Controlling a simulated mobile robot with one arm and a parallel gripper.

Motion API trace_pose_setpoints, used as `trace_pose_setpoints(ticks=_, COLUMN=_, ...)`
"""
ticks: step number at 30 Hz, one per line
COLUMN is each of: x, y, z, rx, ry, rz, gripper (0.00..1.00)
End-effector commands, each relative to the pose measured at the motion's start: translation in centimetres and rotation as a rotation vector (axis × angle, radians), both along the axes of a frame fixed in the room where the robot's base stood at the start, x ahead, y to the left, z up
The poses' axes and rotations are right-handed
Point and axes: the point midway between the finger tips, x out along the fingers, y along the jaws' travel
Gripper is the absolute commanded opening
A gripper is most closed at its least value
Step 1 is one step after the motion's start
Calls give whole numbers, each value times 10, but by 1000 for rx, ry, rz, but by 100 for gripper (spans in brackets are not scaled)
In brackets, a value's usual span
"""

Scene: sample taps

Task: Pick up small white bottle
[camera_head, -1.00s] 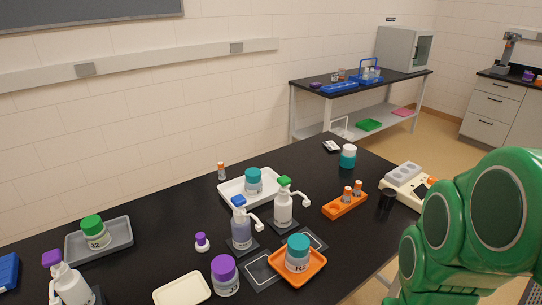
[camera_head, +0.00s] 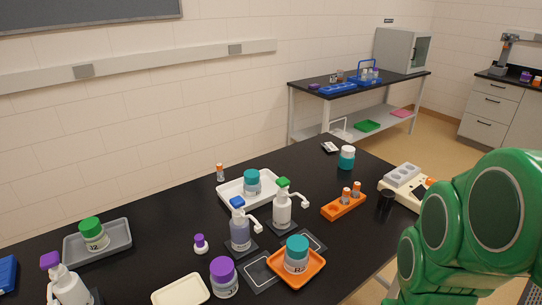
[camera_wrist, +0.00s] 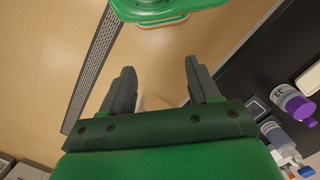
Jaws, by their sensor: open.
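A small white bottle with a purple cap (camera_head: 201,245) stands upright on the black table, left of the bluish pump bottle. In the head view only my green arm shows at the right; the gripper is out of that view.
Around the purple-capped bottle are the blue-topped pump bottle (camera_head: 240,231), a large purple-capped jar (camera_head: 224,278), a cream tray (camera_head: 181,291) and a grey tray (camera_head: 122,247). An orange tray (camera_head: 312,278) holds a teal-capped jar.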

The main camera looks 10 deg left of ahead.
Motion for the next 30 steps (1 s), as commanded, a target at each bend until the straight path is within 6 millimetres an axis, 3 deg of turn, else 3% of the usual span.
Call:
trace_pose_setpoints(ticks=5, x=0, y=0, z=8, rx=0, ry=-1, rz=0, gripper=61)
trace_pose_setpoints(ticks=18, x=1, y=0, z=51, rx=0, ry=-3, rz=0, gripper=61)
trace_pose_setpoints(ticks=30, x=48, y=44, z=50, rx=102, ry=-119, rz=102, gripper=61)
